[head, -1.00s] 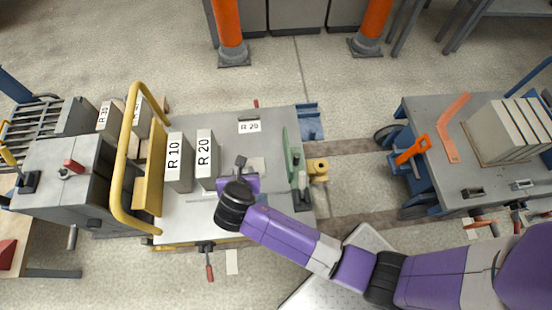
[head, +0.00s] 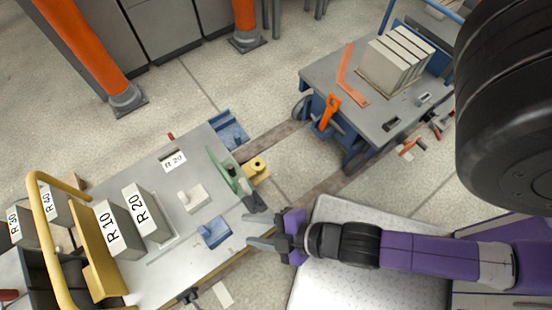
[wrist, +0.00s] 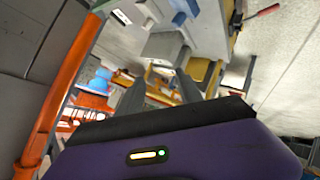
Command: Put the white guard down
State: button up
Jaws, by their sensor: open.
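A small off-white block with a knob on top, which looks like the white guard (head: 194,198), sits on the grey table (head: 165,272), right of the block marked R 20 (head: 147,215). My gripper (head: 252,222) is open and empty at the table's right edge, apart from the white guard. In the wrist view the two fingers of my gripper (wrist: 160,82) are spread with nothing between them. A pale block beyond them cannot be surely identified.
A blue fixture (head: 214,232) lies between the white guard and my gripper. A green bar (head: 223,178) and a yellow part (head: 256,168) are at the table's right edge. A yellow rail (head: 50,230) stands left. A blue cart (head: 372,105) is beyond a floor gap.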

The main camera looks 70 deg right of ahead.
jog(key=s+d+r+m+t, duration=0.1)
jog(key=s+r+m, duration=0.1)
jog(key=r, duration=0.3)
jog(key=s+d+r+m+t, duration=0.1)
jog(key=s+d+r+m, duration=0.1)
jog(key=r, duration=0.3)
jog(key=s+d+r+m+t, duration=0.1)
jog(key=d+r+m, duration=0.1)
jog(key=r+m, duration=0.2)
jog(key=shift+s+r+m+h, duration=0.3)
jog(key=shift+s+r, duration=0.1)
jog(key=shift+r, duration=0.25)
jog(key=shift+d, duration=0.1)
notch_tip(320, 180, up, 11)
jog(key=p, duration=1)
jog(key=shift+p, duration=0.4)
jog(key=shift+f, duration=0.1)
